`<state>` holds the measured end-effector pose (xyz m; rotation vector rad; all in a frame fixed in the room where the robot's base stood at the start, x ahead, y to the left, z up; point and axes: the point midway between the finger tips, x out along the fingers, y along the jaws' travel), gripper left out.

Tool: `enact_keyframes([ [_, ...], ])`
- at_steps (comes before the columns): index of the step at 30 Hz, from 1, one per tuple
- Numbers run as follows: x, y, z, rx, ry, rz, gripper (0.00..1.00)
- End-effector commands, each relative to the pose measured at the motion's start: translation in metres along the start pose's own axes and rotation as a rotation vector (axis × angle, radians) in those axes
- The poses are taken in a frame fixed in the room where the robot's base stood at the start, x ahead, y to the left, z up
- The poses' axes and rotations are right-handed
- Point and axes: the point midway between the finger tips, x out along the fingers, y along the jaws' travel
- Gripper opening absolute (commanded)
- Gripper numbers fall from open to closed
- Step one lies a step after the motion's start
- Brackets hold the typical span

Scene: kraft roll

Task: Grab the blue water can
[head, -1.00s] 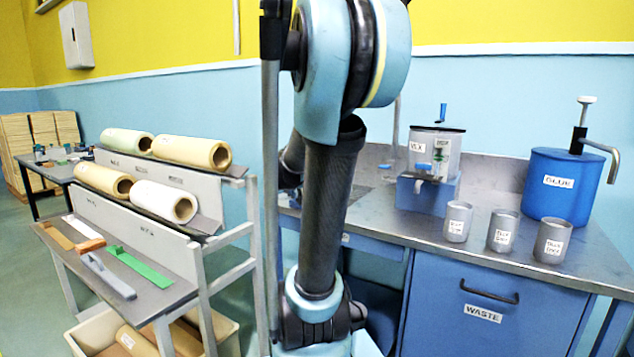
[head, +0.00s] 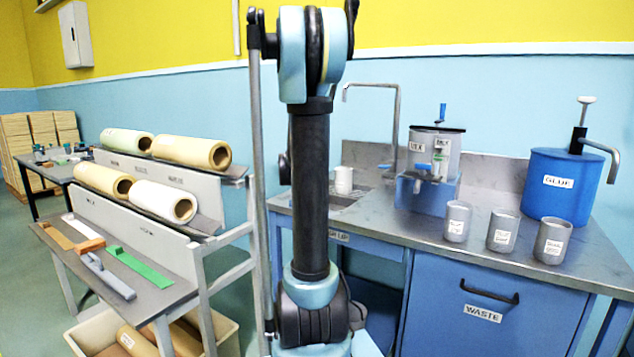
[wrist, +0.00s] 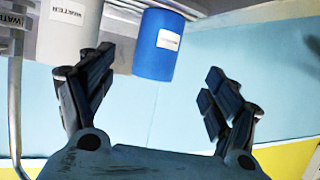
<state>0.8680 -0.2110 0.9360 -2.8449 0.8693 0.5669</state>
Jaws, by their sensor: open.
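In the wrist view a blue can (wrist: 157,48) with a white label stands at the top middle. Its label is too small to read surely. Left of it is a pale grey can (wrist: 72,28) with a label that seems to read WATER. My gripper (wrist: 160,66) is open and empty, its fingers spread to either side of the picture. In the head view my gripper is out of the picture, and I cannot identify the blue can there.
A rack of paper rolls (head: 165,200) stands left. A pipe (wrist: 15,100) shows at the wrist view's left edge.

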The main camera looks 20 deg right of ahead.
Motion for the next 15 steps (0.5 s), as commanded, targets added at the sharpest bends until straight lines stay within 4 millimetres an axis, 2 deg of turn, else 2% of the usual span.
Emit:
enact_keyframes([
  [15,0.061,0.000,0.000,0.000,-0.001,0.000,0.81],
])
